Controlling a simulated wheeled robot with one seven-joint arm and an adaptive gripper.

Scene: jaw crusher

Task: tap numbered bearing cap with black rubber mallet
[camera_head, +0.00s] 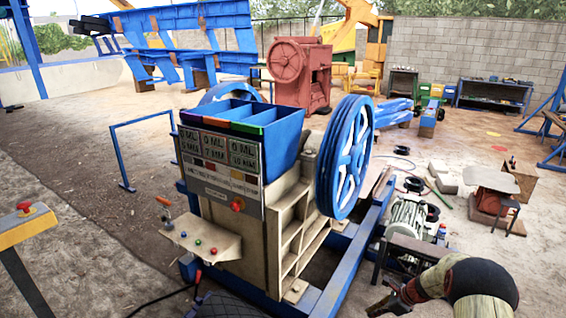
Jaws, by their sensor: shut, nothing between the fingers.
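The blue-and-beige jaw crusher (295,215) stands in the middle, with a large blue flywheel (345,158) on its right side. I cannot make out a numbered bearing cap; a dark part near the flywheel hub is too small to read. No black rubber mallet can be told for sure. A small orange-handled item (163,201) with a dark end lies by the crusher's front shelf, too small to identify. My gripper (378,309) is at the bottom right, shut and empty, apart from the crusher frame.
A control shelf (203,238) with coloured buttons juts from the crusher's front. A motor (408,222) stands right of the blue base frame. A yellow stand with a red button (25,218) is at the far left.

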